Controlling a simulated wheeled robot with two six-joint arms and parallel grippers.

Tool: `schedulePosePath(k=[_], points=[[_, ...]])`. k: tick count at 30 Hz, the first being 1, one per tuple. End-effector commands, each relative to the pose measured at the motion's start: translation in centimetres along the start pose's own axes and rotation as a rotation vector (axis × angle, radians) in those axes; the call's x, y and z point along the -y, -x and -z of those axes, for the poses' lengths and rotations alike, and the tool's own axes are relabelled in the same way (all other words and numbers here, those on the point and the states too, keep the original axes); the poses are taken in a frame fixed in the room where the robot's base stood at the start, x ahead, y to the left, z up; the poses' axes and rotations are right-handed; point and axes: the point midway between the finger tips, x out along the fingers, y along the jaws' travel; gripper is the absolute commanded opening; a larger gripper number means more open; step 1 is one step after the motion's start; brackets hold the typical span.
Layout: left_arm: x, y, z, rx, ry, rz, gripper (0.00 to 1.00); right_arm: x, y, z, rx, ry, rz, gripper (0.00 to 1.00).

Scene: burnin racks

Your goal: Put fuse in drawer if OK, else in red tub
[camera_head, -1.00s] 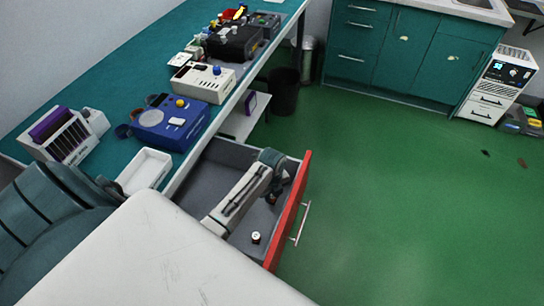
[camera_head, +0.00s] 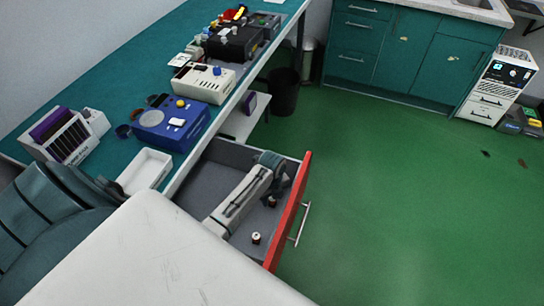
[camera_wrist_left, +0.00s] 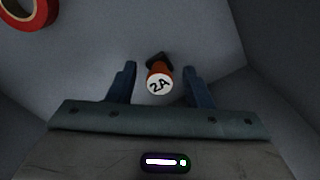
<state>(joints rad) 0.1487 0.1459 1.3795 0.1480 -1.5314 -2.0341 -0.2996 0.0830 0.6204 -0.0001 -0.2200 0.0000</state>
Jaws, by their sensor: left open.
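The drawer (camera_head: 222,152) is open, with a grey inside and a red front (camera_head: 289,212). My left gripper (camera_head: 275,190) is low inside it and open. In the left wrist view my two dark blue fingers (camera_wrist_left: 160,86) stand on either side of a red-orange fuse (camera_wrist_left: 159,68) with a white cap marked 2A; gaps show on both sides. In the head view a small reddish piece (camera_head: 272,201) shows by the gripper, partly hidden. Another small fuse with a pale top (camera_head: 256,238) stands nearer in the drawer. My right gripper is not in view.
The teal bench (camera_head: 120,75) carries a white tray (camera_head: 146,171), a blue device (camera_head: 172,124), a cream device (camera_head: 203,82) and a slotted rack (camera_head: 62,137).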

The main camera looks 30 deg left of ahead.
Motion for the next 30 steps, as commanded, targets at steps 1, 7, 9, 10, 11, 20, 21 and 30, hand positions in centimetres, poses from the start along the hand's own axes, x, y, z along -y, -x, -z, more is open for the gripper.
schedulePosePath(k=[1, 7, 9, 10, 11, 20, 21, 30], points=[[0.0, 0.6, -0.1, 0.001, 0.0, 0.001, 0.46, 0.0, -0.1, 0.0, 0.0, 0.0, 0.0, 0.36], [0.1, 4.4, -0.2, 0.005, -0.001, 0.004, 0.46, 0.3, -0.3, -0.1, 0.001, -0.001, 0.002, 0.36], [0.1, 6.0, -0.1, 0.004, -0.001, 0.004, 0.46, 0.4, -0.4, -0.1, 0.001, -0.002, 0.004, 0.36], [0.1, 6.6, -0.1, 0.003, -0.001, 0.005, 0.46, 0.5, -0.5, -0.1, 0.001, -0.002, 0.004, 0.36], [0.1, 7.2, -0.1, 0.003, 0.0, 0.004, 0.46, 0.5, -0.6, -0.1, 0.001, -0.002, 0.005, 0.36], [0.1, 11.4, -0.1, 0.002, 0.0, 0.001, 0.46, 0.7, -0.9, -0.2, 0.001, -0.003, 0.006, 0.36], [0.0, 11.6, -0.1, 0.001, 0.0, 0.001, 0.46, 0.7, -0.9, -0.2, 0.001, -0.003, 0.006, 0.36], [0.0, 11.9, -0.1, 0.0, 0.0, 0.0, 0.46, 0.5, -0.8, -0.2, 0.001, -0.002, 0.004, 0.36]])
